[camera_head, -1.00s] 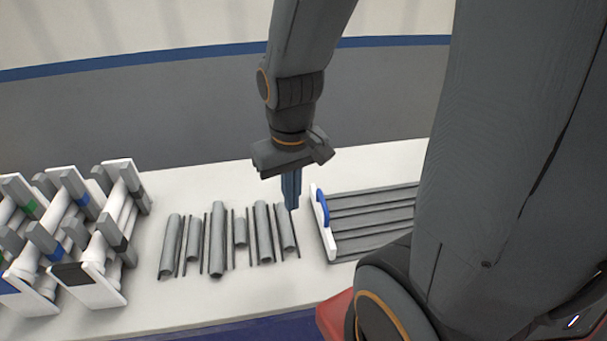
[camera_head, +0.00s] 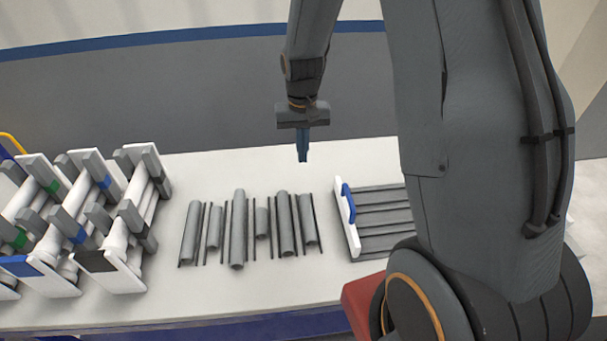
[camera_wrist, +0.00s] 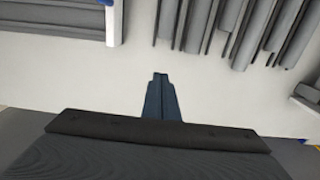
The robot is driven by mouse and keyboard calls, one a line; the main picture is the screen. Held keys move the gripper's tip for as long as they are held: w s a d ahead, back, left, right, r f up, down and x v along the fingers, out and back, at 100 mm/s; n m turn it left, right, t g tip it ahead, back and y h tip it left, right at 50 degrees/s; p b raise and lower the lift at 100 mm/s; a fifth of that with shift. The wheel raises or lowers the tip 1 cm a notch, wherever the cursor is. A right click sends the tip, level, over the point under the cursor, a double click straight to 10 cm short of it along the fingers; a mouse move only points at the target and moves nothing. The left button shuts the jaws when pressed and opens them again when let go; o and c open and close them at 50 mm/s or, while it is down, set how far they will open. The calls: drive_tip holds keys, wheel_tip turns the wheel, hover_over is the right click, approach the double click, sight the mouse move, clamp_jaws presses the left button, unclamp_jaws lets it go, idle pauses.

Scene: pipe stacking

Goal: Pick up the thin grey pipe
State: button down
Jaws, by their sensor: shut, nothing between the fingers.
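Several thin dark grey pipes, one of them (camera_head: 224,230) left of the longest thick pipe, lie between thicker grey pipes (camera_head: 238,230) in a row on the white table. I cannot tell which thin pipe is meant. My gripper (camera_head: 303,160) has blue fingers pointing down, shut and empty, behind the far ends of the right-hand pipes and apart from them. In the wrist view my gripper (camera_wrist: 160,76) is over bare table, with thin pipes (camera_wrist: 181,24) and thick pipes at the top.
A grey grooved tray (camera_head: 375,220) with a white end and blue handle is right of the pipes. White racks (camera_head: 130,240) holding grey and white parts stand at the left. The white table (camera_head: 225,170) is clear behind the pipes.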

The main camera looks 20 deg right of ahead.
wheel_tip(320, 180, down, 9)
drive_tip(key=shift+s+p, duration=0.1)
drive_tip(key=shift+p, duration=0.7)
drive_tip(key=shift+s+f, duration=0.15)
drive_tip(key=shift+f, duration=0.2)
drive_tip(key=shift+s+a+r+p, duration=0.15)
drive_tip(key=shift+s+p, duration=0.25)
drive_tip(key=shift+s, duration=0.25)
drive_tip(key=shift+s+a+r+p, duration=0.15)
drive_tip(key=shift+s+p, duration=0.2)
drive_tip(key=shift+s, duration=0.25)
drive_tip(key=shift+s+a+f, duration=0.1)
drive_tip(key=shift+s+f, duration=0.1)
drive_tip(key=shift+s, duration=0.3)
